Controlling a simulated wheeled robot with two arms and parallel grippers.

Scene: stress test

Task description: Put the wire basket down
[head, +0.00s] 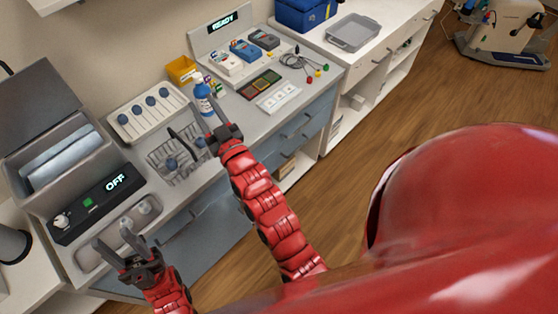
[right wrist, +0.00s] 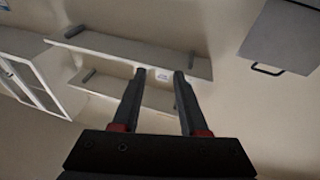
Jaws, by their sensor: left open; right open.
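The wire basket (head: 159,173) stands on the grey counter in the head view, with a dark handle bar and blue-knobbed items in it. My right gripper (head: 202,103) is above the counter at the basket's right side, its fingers apart. Part of the basket's right side is close behind this gripper; whether they touch I cannot tell. The right wrist view shows the same gripper (right wrist: 160,72) open with nothing between its fingers. My left gripper (head: 112,236) is open and empty in front of the grey machine, left of and apart from the basket.
A white tray with blue knobs (head: 126,125) lies behind the basket. A blue bottle (head: 203,90) and a yellow bin (head: 181,70) are near my right gripper. The grey machine (head: 92,205) reading OFF is at left. A READY station (head: 222,29) stands further back.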

